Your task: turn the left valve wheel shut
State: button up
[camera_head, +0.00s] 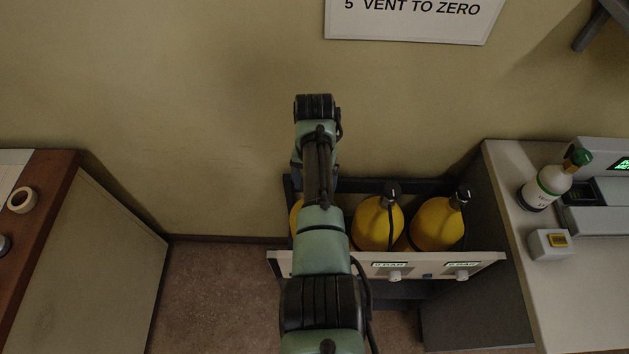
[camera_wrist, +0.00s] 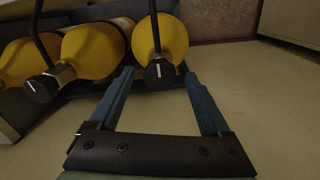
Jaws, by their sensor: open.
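The left valve wheel (camera_wrist: 160,74) is a black knob with a white line on its face, on top of a yellow cylinder (camera_wrist: 172,35). In the wrist view the line runs nearly up and down. My gripper (camera_wrist: 159,73) is open, its two blue fingers on either side of this wheel; I cannot tell whether they touch it. In the head view my arm hides the left wheel, and only a sliver of its cylinder (camera_head: 296,217) shows. The middle wheel (camera_head: 392,190) and right wheel (camera_head: 463,195) stand on matching yellow cylinders.
The cylinders stand in a rack with a pale front panel (camera_head: 432,268) carrying labels and knobs. Black hoses rise from the cylinders. A desk (camera_head: 506,190) with a green-capped bottle (camera_head: 546,187) stands right; a brown-edged desk (camera_head: 45,210) stands left. Bare floor (camera_head: 208,290) lies between.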

notch_tip(320, 180, up, 13)
jog(key=b, duration=0.1)
dwell(0.5)
dwell(0.3)
